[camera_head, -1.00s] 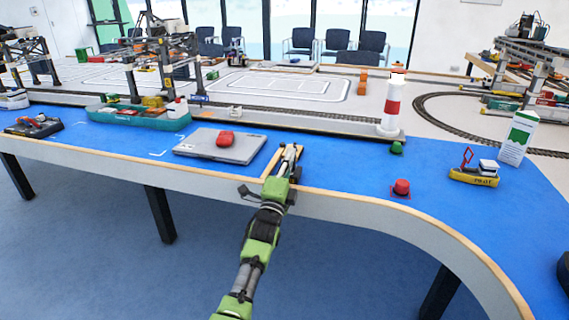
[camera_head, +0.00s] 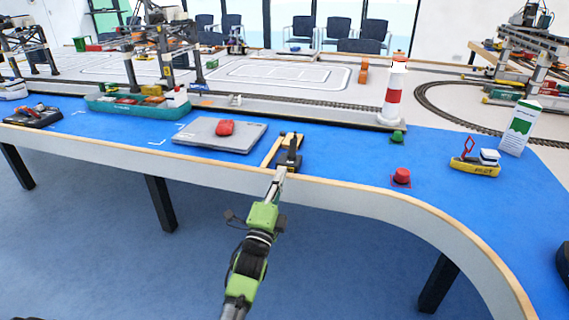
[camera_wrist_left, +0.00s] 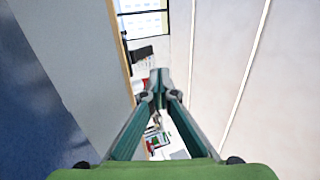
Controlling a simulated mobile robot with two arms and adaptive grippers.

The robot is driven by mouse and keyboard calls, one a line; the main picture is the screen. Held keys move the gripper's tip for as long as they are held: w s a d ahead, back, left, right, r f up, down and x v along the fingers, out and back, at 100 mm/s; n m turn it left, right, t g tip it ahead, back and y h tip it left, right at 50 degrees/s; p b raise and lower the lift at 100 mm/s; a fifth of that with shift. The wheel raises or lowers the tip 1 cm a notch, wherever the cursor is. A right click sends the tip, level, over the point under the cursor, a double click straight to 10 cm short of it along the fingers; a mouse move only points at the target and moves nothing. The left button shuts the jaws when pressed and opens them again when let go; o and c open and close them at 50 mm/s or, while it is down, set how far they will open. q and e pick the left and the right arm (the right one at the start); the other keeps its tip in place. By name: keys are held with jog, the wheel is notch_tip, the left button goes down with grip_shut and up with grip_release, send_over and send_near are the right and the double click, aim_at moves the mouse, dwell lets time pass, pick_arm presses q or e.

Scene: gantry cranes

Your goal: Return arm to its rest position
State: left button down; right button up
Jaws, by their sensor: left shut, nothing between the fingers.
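My left arm comes in from the bottom of the head view. Its left gripper (camera_head: 278,178) is at the front edge of the table (camera_head: 330,200), just in front of a small dark and tan object (camera_head: 289,158) on the blue surface. The gripper is shut and empty. In the left wrist view its two fingers (camera_wrist_left: 160,80) meet at the tips, with nothing between them. From the head view I cannot tell whether it touches the table edge. My right gripper is not in view.
A grey flat slab (camera_head: 205,138) carries a red piece (camera_head: 225,128). A green-hulled ship (camera_head: 135,108), red-white lighthouse (camera_head: 393,95), red buoy (camera_head: 401,177), green buoy (camera_head: 397,137) and yellow pilot boat (camera_head: 474,166) stand on the table. The floor in front (camera_head: 80,240) is clear.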

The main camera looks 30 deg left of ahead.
pick_arm(q)
jog(key=shift+s+f, duration=0.1)
jog(key=shift+s, duration=0.3)
